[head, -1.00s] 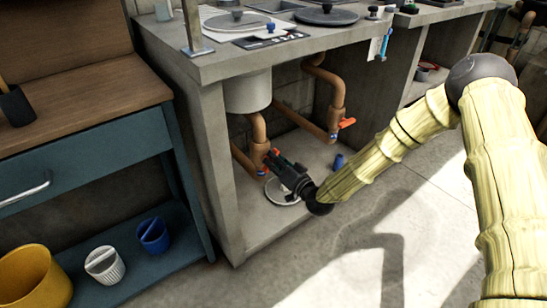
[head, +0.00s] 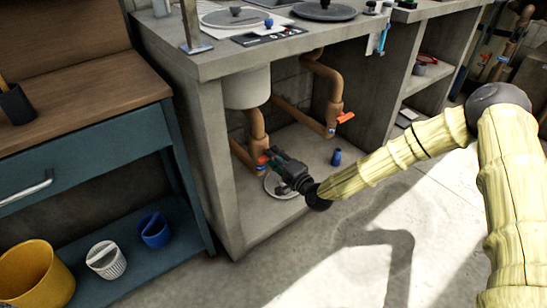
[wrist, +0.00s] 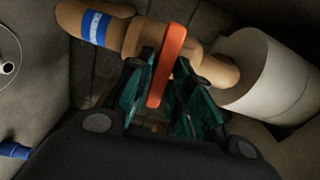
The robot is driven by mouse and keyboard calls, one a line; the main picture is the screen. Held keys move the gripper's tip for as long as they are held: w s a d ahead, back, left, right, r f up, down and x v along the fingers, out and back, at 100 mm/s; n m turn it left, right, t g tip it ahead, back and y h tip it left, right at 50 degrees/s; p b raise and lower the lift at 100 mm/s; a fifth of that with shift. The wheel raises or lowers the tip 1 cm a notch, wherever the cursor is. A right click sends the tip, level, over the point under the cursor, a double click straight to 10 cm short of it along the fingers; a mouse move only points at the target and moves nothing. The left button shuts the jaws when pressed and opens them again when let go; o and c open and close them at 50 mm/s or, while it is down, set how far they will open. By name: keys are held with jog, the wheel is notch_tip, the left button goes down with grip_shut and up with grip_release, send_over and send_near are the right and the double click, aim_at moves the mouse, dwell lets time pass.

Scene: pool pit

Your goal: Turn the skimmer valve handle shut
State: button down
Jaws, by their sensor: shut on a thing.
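The orange valve handle (wrist: 167,62) stands between the teal fingers of my gripper (wrist: 163,85) in the wrist view. The fingers are shut on it, one on each side. The handle sits against a tan pipe (wrist: 222,72) that joins a pale cylinder (wrist: 270,72). In the head view, my gripper (head: 268,160) reaches under the counter to the pipe below the grey cylinder (head: 247,88). Only a small orange part of the handle (head: 262,159) shows there, and the gripper hides the rest.
A second pipe with an orange handle (head: 345,117) stands to the right. A blue cup-like thing (head: 337,157) and a pale disc (head: 278,190) are on the floor. The concrete counter (head: 215,65) lies above, and its side wall (head: 226,185) stands left of my gripper.

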jog(key=shift+s+f+m, duration=0.1)
jog(key=shift+f+m, duration=0.1)
jog(key=shift+m, duration=0.4)
jog(key=c, duration=1.4)
grip_release()
jog(key=shift+c, duration=0.2)
jog(key=shift+r, duration=0.1)
jog(key=v, duration=1.2)
